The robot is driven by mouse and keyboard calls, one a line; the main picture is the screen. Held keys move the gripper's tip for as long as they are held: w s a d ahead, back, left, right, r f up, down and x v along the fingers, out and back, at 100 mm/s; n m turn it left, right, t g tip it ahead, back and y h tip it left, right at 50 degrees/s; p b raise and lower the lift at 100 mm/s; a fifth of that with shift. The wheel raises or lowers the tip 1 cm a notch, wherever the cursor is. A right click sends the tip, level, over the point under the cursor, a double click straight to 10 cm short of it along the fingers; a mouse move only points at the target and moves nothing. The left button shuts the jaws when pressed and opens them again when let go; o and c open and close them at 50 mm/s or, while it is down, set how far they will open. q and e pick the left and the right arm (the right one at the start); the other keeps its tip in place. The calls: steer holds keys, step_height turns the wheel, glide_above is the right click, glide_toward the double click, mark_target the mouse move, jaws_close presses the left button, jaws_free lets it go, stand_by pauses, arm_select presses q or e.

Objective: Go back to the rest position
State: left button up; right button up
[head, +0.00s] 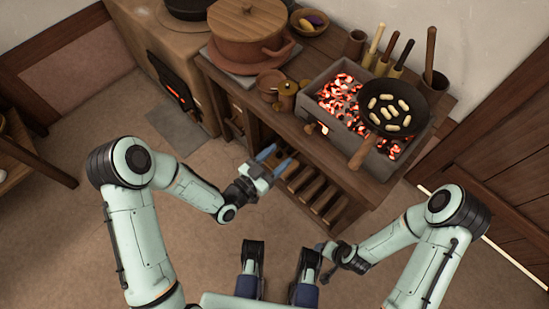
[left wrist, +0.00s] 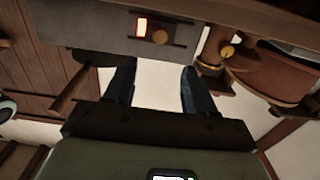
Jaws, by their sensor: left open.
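My left gripper (head: 280,158) is open, with its two blue-grey fingers apart and nothing between them. It is in front of the wooden stove table (head: 290,128), over the floor side of its lower rack. In the left wrist view the same open fingers (left wrist: 157,82) show with a clear gap. My right gripper (head: 328,262) is low at the right, near my body and away from the table. It is small and dark there, and I cannot make out its jaws.
A frying pan (head: 405,92) with several pale pieces rests over the glowing coal grill (head: 340,75); its handle juts over the table's front. A lidded clay pot (head: 247,45) and brass pots (head: 286,88) stand left of it. The floor (head: 200,265) at left is clear.

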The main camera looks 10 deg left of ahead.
arm_select(q)
steer(key=shift+s+a, duration=0.25)
steer(key=shift+s, duration=0.1)
stand_by(0.3)
